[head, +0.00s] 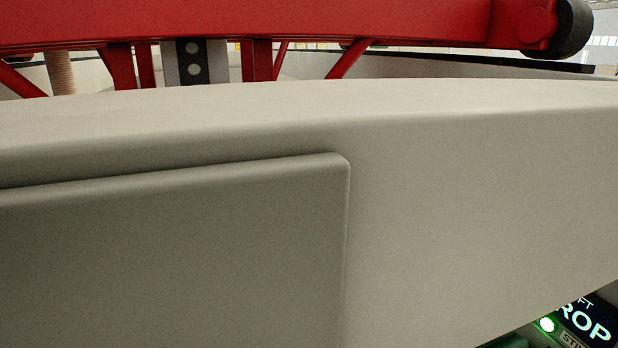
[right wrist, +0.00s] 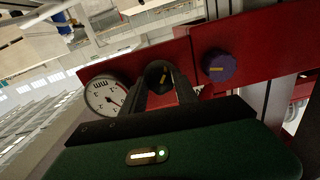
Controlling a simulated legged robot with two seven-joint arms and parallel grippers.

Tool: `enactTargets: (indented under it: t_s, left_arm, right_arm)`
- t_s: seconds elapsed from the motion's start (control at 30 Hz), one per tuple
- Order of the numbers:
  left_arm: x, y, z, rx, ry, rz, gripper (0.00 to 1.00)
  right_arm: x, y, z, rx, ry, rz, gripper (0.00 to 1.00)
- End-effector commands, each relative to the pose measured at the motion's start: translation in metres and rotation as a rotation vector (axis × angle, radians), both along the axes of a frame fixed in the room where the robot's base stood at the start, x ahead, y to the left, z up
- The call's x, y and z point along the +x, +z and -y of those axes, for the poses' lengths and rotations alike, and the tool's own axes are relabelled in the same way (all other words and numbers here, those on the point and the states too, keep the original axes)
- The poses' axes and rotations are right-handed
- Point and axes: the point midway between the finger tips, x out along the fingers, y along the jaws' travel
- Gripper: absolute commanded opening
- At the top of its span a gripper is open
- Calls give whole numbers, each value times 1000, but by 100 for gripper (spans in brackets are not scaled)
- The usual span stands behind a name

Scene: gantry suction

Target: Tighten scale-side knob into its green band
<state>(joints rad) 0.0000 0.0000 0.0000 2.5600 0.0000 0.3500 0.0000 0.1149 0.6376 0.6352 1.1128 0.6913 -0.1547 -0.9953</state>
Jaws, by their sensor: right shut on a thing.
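In the right wrist view, a red beam (right wrist: 262,40) carries a dark round knob (right wrist: 161,72) with a yellow mark. My right gripper (right wrist: 160,80) is shut on this knob, one finger on each side, and the fingers hide part of its rim. A white round dial gauge (right wrist: 105,95) with a red needle or mark sits just left of the knob. A purple-blue knob (right wrist: 219,66) with a yellow pointer line sits to the right, apart from the gripper. I cannot make out a green band. My left gripper is in neither view.
In the head view, a broad beige surface blocks most of the scene. Behind it runs a red frame (head: 250,22) with a black roller end (head: 573,28). A dark lit sign (head: 588,325) with a green light shows at lower right.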

Motion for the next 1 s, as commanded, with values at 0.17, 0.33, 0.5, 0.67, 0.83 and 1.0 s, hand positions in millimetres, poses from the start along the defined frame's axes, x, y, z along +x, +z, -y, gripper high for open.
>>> enactTargets:
  t_s: [0.17, 0.33, 0.5, 0.67, 0.83, 1.0]
  left_arm:
    - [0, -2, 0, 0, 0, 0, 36]
    - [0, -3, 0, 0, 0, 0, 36]
    - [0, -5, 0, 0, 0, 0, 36]
    - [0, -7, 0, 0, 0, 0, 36]
    - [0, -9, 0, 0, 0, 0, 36]
    - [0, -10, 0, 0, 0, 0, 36]
  right_arm:
    - [0, -4, -2, 65, 3, -27, 0]
    - [0, -4, -1, 187, 2, -67, 0]
    - [0, -4, -2, 339, 2, -117, 0]
    - [0, -4, -2, 485, 1, -165, 0]
    - [0, -4, -2, 637, 0, -215, 0]
    - [0, -4, -3, 785, 0, -264, 0]
